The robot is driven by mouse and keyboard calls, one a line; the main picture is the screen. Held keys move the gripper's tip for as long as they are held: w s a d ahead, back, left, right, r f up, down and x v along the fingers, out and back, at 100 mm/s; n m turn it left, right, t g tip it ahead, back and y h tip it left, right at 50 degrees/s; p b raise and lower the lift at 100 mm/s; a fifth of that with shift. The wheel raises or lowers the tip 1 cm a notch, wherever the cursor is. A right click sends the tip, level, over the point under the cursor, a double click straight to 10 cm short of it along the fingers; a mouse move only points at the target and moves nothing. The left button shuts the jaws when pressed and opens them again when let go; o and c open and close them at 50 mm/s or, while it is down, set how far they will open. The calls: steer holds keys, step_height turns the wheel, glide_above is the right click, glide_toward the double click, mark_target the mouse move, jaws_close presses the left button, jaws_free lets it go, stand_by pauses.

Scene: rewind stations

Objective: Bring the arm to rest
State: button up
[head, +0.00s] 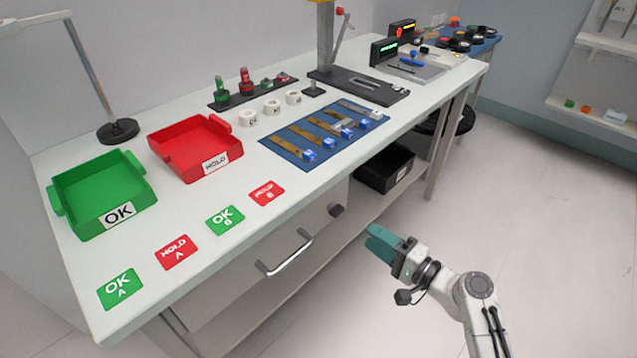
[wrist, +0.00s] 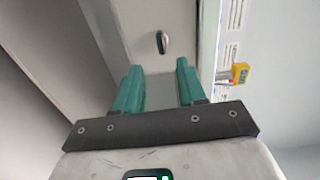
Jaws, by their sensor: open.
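My gripper (head: 378,244) has teal fingers and hangs in front of the white workbench (head: 220,257), below the level of its top, in the head view. In the wrist view my gripper (wrist: 160,85) shows two teal fingers apart with nothing between them. It is open and empty. Beyond the fingers in the wrist view is a pale panel with a dark knob (wrist: 162,42). My arm comes up from the lower right of the head view and bends at a grey joint.
A green OK bin (head: 75,219), a red HOLD bin (head: 187,172), and a blue mat (head: 290,152) with tools lie on top. A black bin (head: 372,176) sits beneath. Open floor lies right.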

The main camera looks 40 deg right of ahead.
steer(key=s+a+f+n+g+y, duration=0.2)
steer(key=s+a+f+n+g, duration=0.1)
steer(key=a+f+n+g, duration=0.4)
steer(key=s+a+f+n+g+y, duration=0.2)
steer(key=s+a+f+n+g, duration=0.15)
steer(key=a+n, duration=0.35)
steer(key=s+a+n+g+h, duration=0.1)
steer(key=s+n+g+h, duration=0.25)
steer(key=s+g, duration=0.4)
step_height(320, 180, up, 15)
steer(key=s+t+h+p, duration=0.1)
steer(key=p, duration=1.2)
steer(key=shift+s+f+p, duration=0.2)
steer(key=shift+s+p, duration=0.1)
steer(key=shift+s, duration=0.05)
steer(key=shift+m, duration=0.25)
